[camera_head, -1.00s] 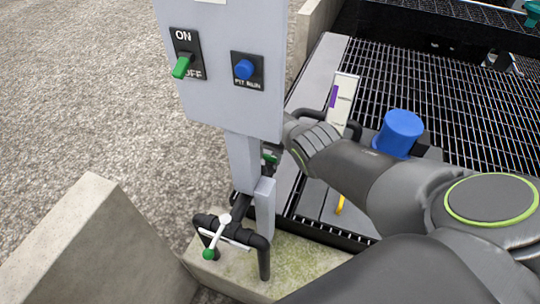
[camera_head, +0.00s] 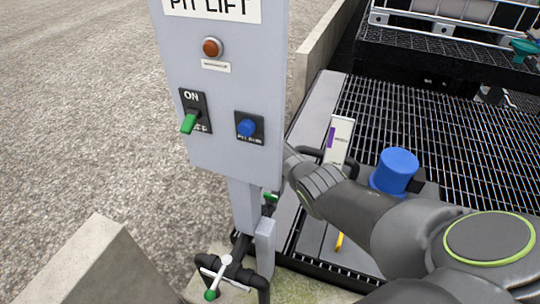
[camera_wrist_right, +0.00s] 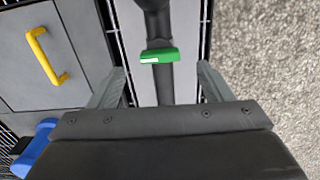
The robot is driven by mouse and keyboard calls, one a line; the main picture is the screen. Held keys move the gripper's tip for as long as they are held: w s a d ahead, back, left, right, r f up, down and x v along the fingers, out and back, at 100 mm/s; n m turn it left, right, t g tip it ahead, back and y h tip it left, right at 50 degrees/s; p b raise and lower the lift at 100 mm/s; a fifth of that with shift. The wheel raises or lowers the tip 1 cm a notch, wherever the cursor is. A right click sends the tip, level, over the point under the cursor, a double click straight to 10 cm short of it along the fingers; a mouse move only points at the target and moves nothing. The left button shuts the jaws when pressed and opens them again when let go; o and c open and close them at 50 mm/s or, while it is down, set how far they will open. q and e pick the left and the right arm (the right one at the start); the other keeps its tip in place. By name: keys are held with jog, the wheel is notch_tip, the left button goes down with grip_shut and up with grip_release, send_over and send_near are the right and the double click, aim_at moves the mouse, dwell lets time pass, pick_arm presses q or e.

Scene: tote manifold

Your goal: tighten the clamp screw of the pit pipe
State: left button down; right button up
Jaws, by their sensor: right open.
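A black pipe (camera_head: 240,272) stands at the foot of the control post in the head view. It carries a white handle with a green knob (camera_head: 211,295) at the bottom edge. A small green part (camera_head: 270,197) shows on the pipework beside the post. In the right wrist view a green piece (camera_wrist_right: 160,56) sits across a black pipe (camera_wrist_right: 176,88). My right gripper (camera_wrist_right: 161,76) is open, with its fingers apart on either side of that pipe and not touching it. In the head view its fingers are hidden behind the control box. My left gripper is not in view.
A blue cylinder (camera_head: 397,168) stands by my right arm. A concrete wall (camera_head: 95,265) is at lower left. A yellow handle (camera_wrist_right: 45,56) shows beside the pipe.

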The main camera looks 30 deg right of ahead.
aim_at(270, 195)
notch_tip(270, 195, up, 12)
jog(key=p, duration=0.2)
jog(key=shift+f+p, duration=0.15)
jog(key=shift+p, duration=0.15)
dwell(0.4)
